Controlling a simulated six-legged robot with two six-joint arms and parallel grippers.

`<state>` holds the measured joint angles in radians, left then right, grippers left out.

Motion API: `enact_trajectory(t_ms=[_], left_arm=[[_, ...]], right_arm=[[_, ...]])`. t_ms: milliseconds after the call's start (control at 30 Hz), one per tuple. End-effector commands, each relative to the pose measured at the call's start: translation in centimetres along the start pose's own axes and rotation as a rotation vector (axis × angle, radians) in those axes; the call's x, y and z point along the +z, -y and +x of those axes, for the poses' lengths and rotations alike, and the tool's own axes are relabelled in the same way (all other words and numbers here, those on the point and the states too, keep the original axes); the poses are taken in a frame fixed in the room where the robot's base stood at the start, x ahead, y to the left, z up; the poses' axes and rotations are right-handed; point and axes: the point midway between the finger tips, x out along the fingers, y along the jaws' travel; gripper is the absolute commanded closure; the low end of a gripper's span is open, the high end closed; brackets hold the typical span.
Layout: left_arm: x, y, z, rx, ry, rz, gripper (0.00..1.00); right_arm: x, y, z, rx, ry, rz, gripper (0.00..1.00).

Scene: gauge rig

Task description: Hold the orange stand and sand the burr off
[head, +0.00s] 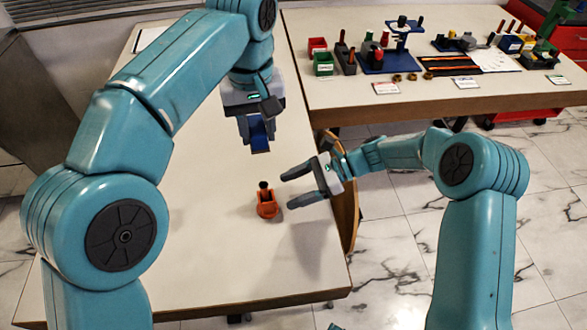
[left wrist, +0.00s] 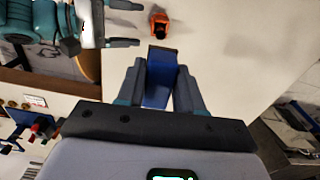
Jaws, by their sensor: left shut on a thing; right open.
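The orange stand (head: 267,209) is upright on the pale table, with a small dark piece at its top; it also shows in the left wrist view (left wrist: 158,28). I cannot make out the burr. My left gripper (head: 257,136) is shut on a blue block (head: 260,146), held beyond the stand and apart from it. In the left wrist view the blue block (left wrist: 157,82) sits between the fingers, its end pointing towards the stand. My right gripper (head: 287,192) is open and empty just right of the stand, its fingers pointing at it.
The pale table (head: 210,240) is otherwise clear around the stand. A second table (head: 345,100) at the back right bears red and green bins (head: 323,64), a blue fixture (head: 385,62) and several tools. A round wooden seat (head: 346,215) stands by the table's right edge.

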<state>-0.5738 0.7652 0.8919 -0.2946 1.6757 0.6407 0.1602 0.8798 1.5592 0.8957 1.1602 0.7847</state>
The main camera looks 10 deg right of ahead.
Motion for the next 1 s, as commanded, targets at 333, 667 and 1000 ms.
enact_trajectory(t_ms=[333, 667, 1000], left_arm=[[0.0, 0.0, 0.0, 0.0, -0.001, -0.001, 0.96], [0.0, 0.1, 0.0, 0.0, -0.001, -0.001, 0.96], [0.0, 0.1, 0.0, 0.0, -0.001, -0.001, 0.96]], right_arm=[[0.0, -0.1, 6.4, 0.002, 0.0, 0.0, 0.27], [0.0, 0.0, 7.8, -0.001, -0.001, 0.0, 0.27], [0.0, 0.0, 7.7, -0.001, -0.001, 0.0, 0.85]])
